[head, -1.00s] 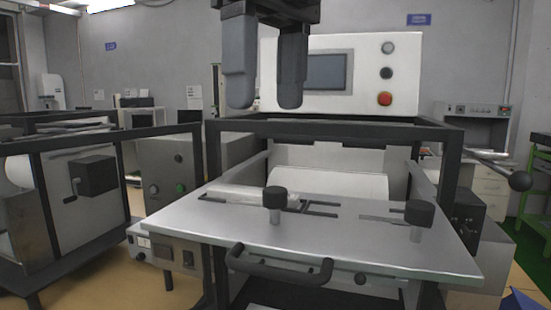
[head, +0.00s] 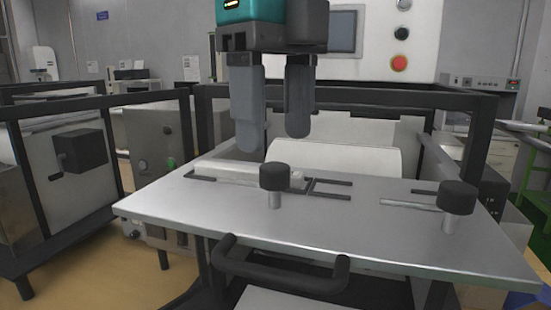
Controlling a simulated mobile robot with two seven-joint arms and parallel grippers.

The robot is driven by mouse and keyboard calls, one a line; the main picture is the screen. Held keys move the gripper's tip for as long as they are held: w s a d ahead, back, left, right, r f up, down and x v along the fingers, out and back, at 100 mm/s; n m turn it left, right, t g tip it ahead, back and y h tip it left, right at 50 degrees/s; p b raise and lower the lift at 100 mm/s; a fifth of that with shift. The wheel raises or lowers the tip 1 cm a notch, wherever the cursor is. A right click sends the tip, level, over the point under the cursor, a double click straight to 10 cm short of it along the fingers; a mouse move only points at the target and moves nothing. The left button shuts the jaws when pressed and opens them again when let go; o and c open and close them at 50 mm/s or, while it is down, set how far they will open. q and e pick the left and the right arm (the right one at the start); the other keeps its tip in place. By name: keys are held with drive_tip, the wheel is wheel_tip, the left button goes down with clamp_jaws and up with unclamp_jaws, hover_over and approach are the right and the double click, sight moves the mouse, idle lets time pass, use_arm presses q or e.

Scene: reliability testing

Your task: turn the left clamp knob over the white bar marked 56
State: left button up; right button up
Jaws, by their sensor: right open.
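The left clamp knob (head: 274,177) is a black round knob on a short metal post, standing upright on the grey metal plate (head: 350,230). The white bar (head: 222,172) lies on the plate beside and behind this knob; I cannot read a number on it. A second black clamp knob (head: 457,196) stands on the right of the plate, with a thin metal bar (head: 408,205) to its left. My right gripper (head: 272,142) points down above the back of the plate, fingers apart and empty, above and behind the left knob, not touching it. My left gripper is out of view.
A black handle (head: 280,279) runs along the plate's front edge. A dark frame (head: 360,98) and a white roller (head: 335,161) are behind the plate. A control panel with a red button (head: 399,62) stands at the back. Another machine (head: 60,190) stands on the left.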

sight(276, 166)
wheel_tip(276, 166, down, 3)
drive_tip(key=shift+f, duration=0.2)
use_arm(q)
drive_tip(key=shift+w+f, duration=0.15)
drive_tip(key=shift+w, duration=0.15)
use_arm(e)
drive_tip(key=shift+f, duration=0.25)
drive_tip(key=shift+c, duration=0.3)
drive_tip(key=c, duration=1)
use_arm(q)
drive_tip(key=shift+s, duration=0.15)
